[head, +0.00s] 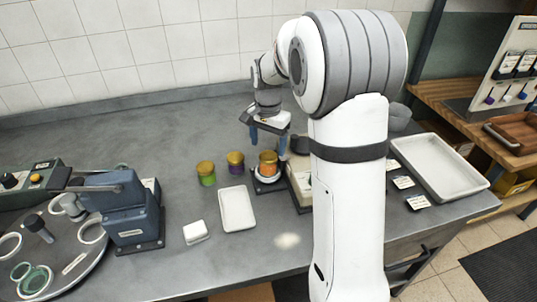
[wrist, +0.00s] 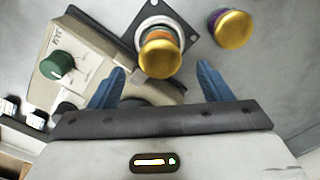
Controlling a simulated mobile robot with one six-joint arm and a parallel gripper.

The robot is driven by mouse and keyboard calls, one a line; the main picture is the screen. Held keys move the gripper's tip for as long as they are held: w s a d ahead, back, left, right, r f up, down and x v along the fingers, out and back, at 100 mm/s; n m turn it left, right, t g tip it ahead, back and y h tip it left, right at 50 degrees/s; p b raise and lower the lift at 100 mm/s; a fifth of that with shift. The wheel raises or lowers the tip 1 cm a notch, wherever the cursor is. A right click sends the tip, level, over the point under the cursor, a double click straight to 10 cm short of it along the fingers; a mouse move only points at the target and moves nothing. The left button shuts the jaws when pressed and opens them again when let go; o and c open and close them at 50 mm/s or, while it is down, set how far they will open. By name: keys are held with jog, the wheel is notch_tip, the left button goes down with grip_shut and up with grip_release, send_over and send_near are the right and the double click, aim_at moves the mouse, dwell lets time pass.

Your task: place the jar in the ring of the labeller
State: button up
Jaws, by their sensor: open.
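A jar with a gold lid and orange contents (head: 268,163) stands upright at the labeller (head: 300,183). A pale ring (head: 267,178) on a dark base plate shows around its lower part, and the jar appears to stand inside it. My gripper (head: 268,140) is open and empty above the jar. In the wrist view its blue fingertips (wrist: 161,72) are apart, with the lid just beyond them, between their lines.
A purple jar (head: 235,162) and a green jar (head: 206,173) stand left of the labeller; the purple one also shows in the wrist view (wrist: 230,27). A white tray (head: 237,209) and small white block (head: 195,232) lie in front. The counter behind is clear.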

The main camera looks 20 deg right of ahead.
aim_at(268, 156)
notch_tip(268, 156, up, 6)
jog(key=s+a+r+n+t, duration=0.1)
jog(key=s+n, duration=0.1)
jog(key=s, duration=0.5)
jog(key=s+r+n+t, duration=0.1)
jog(key=s+r+n, duration=0.15)
jog(key=s, duration=0.55)
jog(key=s+f+n, duration=0.4)
jog(key=s, duration=0.7)
jog(key=shift+a+f+t, duration=0.15)
jog(key=shift+a+t, duration=0.05)
jog(key=shift+t, duration=0.2)
jog(key=shift+n, duration=0.25)
jog(key=shift+c, duration=0.5)
